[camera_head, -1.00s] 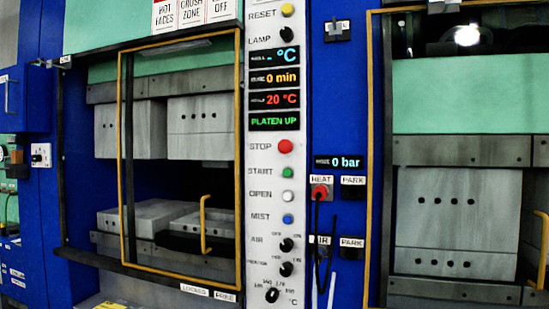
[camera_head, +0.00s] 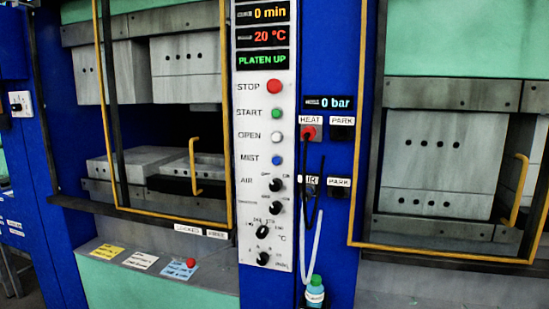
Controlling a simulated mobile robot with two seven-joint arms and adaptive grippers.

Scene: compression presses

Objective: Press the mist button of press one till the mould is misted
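The mist button (camera_head: 277,160) is a small blue round button on the white control panel (camera_head: 251,190), beside the word MIST. It sits below the white open button (camera_head: 277,136), the green start button (camera_head: 276,114) and the red stop button (camera_head: 274,87). Left of the panel is a press with its platens apart, with grey mould blocks above (camera_head: 186,66) and below (camera_head: 136,162), behind a yellow-framed guard (camera_head: 228,120). The display (camera_head: 262,60) reads PLATEN UP. I cannot tell whether the mould surface is misted. Neither of my grippers is in view.
Dark knobs (camera_head: 276,185) are below the mist button. Hoses and a bottle with a teal cap (camera_head: 314,289) hang right of the panel. A second press (camera_head: 440,150) with its blocks together stands at the right. A red button (camera_head: 191,262) is on the ledge at lower left.

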